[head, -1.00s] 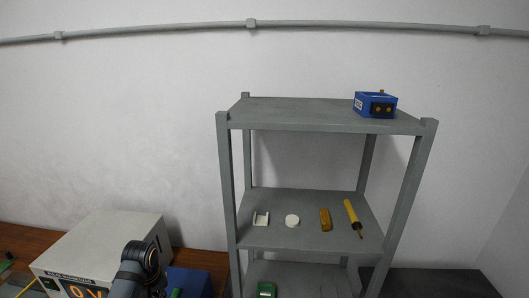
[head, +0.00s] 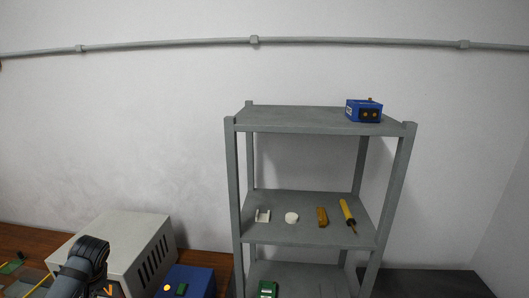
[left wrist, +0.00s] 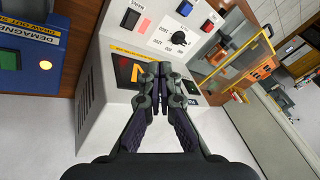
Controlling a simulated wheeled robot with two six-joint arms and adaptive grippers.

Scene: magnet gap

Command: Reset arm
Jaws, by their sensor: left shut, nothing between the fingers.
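My left gripper (left wrist: 161,82) shows in the left wrist view. Its fingers are shut with nothing between them, in front of the control face of a pale grey instrument box (left wrist: 112,120). That face carries an orange-lit display, a black knob (left wrist: 179,38), and red and blue buttons. In the head view, a dark link of my left arm stands in front of the same grey box (head: 150,240) at the lower left, and the gripper itself is out of the picture. My right gripper is not in view.
A blue demagnetizer box (left wrist: 28,57) stands beside the grey box. A grey shelf rack (head: 300,232) holds a white bracket (head: 262,216), a white disc (head: 291,218), a brown block (head: 322,217) and a yellow-handled tool (head: 347,211). A blue box (head: 364,111) sits on top.

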